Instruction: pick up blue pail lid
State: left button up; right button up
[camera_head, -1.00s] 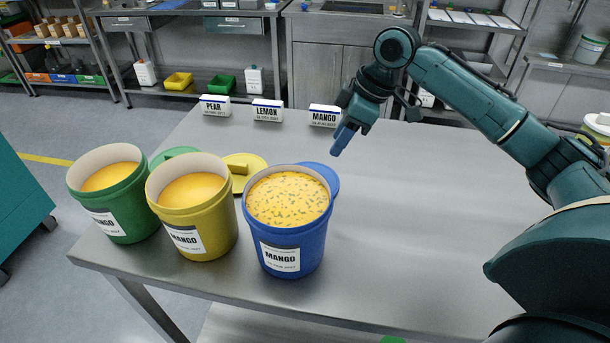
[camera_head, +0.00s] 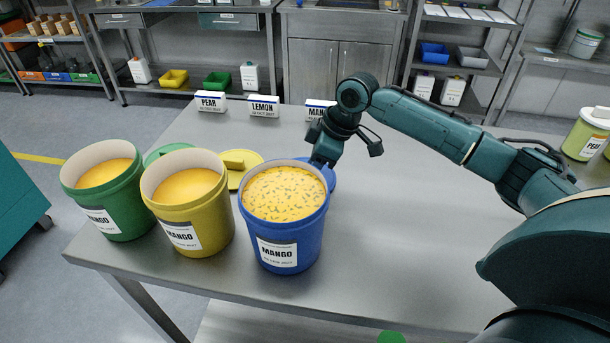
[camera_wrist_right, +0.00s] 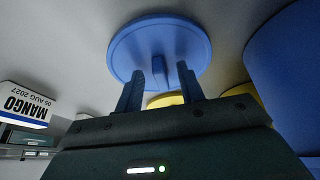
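The blue pail lid (camera_head: 329,178) lies on the steel table just behind and right of the blue pail (camera_head: 290,240), partly hidden by the pail. In the right wrist view the lid (camera_wrist_right: 140,45) shows whole, with an upright handle (camera_wrist_right: 159,70) at its middle. My right gripper (camera_head: 322,163) is lowered over the lid. In the right wrist view its two fingers (camera_wrist_right: 160,88) are apart, with the handle between and just beyond their tips. I cannot tell whether they touch it. My left gripper is not in view.
A yellow pail (camera_head: 190,225) and a green pail (camera_head: 105,205) stand left of the blue pail. A yellow lid (camera_head: 240,163) and a green lid (camera_head: 165,152) lie behind them.

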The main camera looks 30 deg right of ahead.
jog(key=shift+c, duration=0.4)
grip_shut()
